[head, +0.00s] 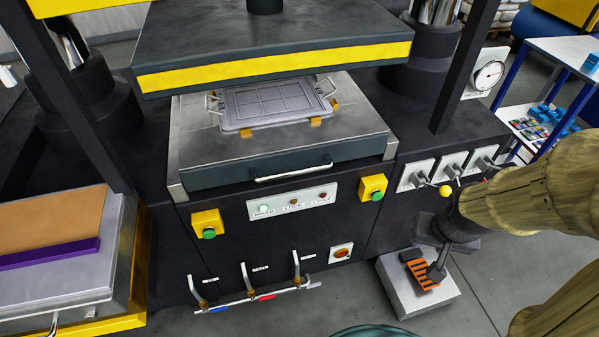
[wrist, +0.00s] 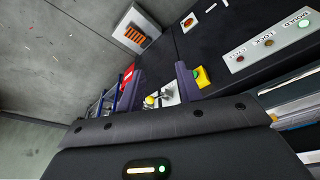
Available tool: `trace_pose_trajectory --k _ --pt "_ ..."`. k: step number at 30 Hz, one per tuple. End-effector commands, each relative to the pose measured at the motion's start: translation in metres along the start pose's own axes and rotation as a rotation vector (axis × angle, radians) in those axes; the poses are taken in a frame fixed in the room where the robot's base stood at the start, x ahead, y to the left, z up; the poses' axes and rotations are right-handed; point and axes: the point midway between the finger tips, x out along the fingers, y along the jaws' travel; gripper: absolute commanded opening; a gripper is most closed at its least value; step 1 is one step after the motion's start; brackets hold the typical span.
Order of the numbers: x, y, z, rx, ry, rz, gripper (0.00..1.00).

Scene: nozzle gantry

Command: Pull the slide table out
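The slide table (head: 270,146) is a grey metal plate with a dark front under the raised upper press block. A silver bar handle (head: 292,173) runs across its front. A grey framed plate (head: 270,105) with two wire handles and orange clips lies on it. In the wrist view my gripper (wrist: 158,80) is open, with its two dark fingers apart and nothing held. A yellow knob and lever plate show beyond the gap.
Levers on plates (head: 451,166) and a yellow knob (head: 445,191) are right of the table. Yellow button boxes (head: 373,187) and an indicator panel (head: 291,201) sit below it. A pedal box (head: 417,287) stands on the floor. The floor before the press looks open.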

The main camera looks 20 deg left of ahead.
Motion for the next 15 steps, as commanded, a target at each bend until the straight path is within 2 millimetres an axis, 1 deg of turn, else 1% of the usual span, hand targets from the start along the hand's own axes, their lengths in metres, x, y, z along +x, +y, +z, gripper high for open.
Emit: trace_pose_trajectory --k 1,5,6,8,9,11,15 --pt "0.015 0.000 -0.004 0.005 0.026 0.001 0.36" --pt "0.050 -0.007 -0.027 0.022 0.140 -0.019 0.36" --pt "0.062 -0.012 -0.035 0.028 0.180 -0.036 0.36" --pt "0.078 -0.020 -0.045 0.041 0.239 -0.071 0.36" --pt "0.088 -0.026 -0.052 0.050 0.277 -0.101 0.36" --pt "0.102 -0.038 -0.061 0.065 0.331 -0.155 0.36" --pt "0.131 -0.070 -0.076 0.108 0.435 -0.319 0.36"
